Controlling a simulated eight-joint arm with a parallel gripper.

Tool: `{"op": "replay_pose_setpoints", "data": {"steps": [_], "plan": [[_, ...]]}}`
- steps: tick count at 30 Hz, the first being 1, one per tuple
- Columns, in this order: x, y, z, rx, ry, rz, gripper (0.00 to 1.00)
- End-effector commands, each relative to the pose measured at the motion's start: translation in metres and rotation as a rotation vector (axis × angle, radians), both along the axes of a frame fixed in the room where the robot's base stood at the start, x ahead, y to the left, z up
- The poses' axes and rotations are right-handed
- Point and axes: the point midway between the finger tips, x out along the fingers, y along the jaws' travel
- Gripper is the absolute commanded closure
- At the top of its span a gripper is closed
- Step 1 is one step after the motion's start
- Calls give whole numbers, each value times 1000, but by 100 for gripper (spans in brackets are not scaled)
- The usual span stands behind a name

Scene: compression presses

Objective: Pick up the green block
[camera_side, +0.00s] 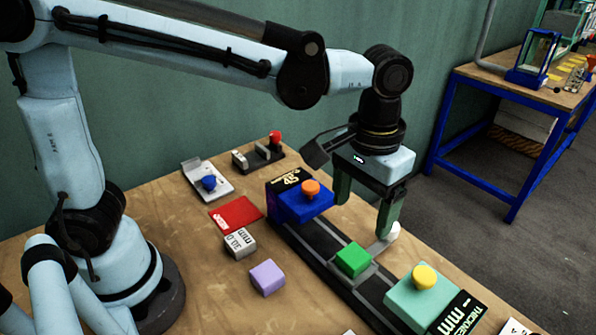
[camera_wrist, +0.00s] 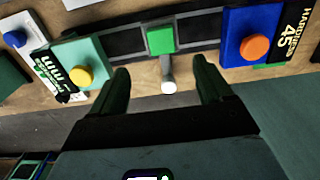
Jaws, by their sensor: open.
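The green block (camera_side: 353,260) sits on a dark track between a blue block and a teal block in the side view. In the wrist view the green block (camera_wrist: 161,40) lies at the top middle, beyond my fingertips. My gripper (camera_side: 362,218) is open and empty, pointing down above and behind the track. In the wrist view my gripper's two fingers (camera_wrist: 160,70) are spread apart, with the green block centred between their lines but farther off. The block is not touched by the fingers in the wrist view.
A blue station with an orange knob (camera_side: 311,187) and a teal one with a yellow knob (camera_side: 424,277) flank the block. A white-tipped lever (camera_wrist: 168,85) stands beside it. A purple block (camera_side: 267,277), a grey-white block (camera_side: 239,243) and a red plate (camera_side: 236,213) lie nearby.

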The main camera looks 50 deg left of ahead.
Motion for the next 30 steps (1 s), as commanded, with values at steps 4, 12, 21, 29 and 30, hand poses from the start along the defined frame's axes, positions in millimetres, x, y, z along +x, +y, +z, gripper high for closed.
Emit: {"op": "replay_pose_setpoints", "data": {"steps": [4,12,21,29,30], "plan": [[0,0,-19,0,0,0,21],[1,0,-56,-1,-1,0,21],[3,1,-73,-1,-2,1,21],[8,2,-106,-1,-2,0,21],[8,2,-110,-1,-2,0,21]]}}
